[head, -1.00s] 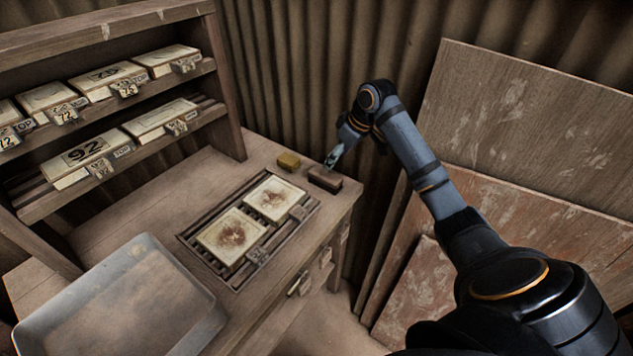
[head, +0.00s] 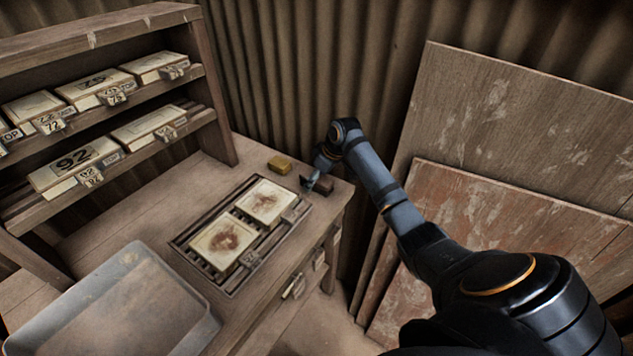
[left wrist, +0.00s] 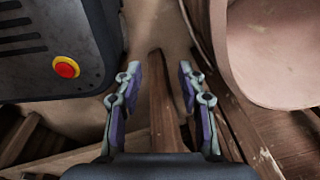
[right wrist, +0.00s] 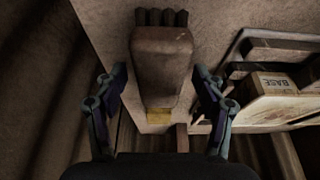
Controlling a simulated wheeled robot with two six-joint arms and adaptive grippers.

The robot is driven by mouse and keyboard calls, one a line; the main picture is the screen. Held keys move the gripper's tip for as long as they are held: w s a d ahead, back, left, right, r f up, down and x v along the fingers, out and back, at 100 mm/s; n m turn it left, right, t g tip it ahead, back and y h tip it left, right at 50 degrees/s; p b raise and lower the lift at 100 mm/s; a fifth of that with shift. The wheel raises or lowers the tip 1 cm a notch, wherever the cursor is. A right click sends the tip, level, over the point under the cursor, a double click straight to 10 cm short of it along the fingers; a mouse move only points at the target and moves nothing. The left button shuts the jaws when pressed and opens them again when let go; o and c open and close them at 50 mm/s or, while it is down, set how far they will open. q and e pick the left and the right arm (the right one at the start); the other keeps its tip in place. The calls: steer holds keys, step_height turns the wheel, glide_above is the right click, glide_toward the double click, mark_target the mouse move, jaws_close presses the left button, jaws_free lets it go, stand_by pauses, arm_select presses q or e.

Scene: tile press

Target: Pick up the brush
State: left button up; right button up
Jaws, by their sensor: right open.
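The brush (head: 324,186) is a dark brown block lying on the bench top near its far right corner. In the right wrist view the brush (right wrist: 161,65) shows as a worn brown block with dark bristle-like ends at the top. My right gripper (head: 311,183) is at the brush and partly covers it in the head view. In the right wrist view its fingers (right wrist: 160,82) are spread, one on each side of the brush, with gaps visible. My left gripper (left wrist: 159,78) is open and empty, over the floor area; it is out of the head view.
A slatted frame (head: 182,246) with two stained tiles sits on the bench. A shelf (head: 223,130) of numbered tiles stands at left, a translucent tray (head: 205,322) in front. Large boards (head: 520,150) lean on the right wall.

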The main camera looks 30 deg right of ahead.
steer(key=shift+r, duration=0.1)
steer(key=shift+f+p, duration=0.3)
steer(key=shift+p, duration=0.1)
stand_by(0.3)
steer(key=c, duration=1.3)
steer(key=shift+b, duration=0.5)
step_height(320, 180, up, 3)
steer(key=shift+w+r, duration=0.1)
steer(key=s+a+r, duration=0.2)
steer(key=s+r, duration=0.1)
steer(key=s, duration=0.1)
steer(key=s+a+r, duration=0.2)
steer(key=s+r, duration=0.2)
steer(key=s+a+r+b, duration=0.1)
steer(key=s+a+r, duration=0.1)
steer(key=s+r, duration=0.1)
steer(key=shift+s+a+r, duration=0.1)
steer(key=shift+s+a, duration=0.05)
steer(key=shift+s, duration=0.25)
steer(key=shift+s+a+r, duration=0.1)
steer(key=shift+s+a, duration=0.05)
steer(key=shift+s, duration=0.25)
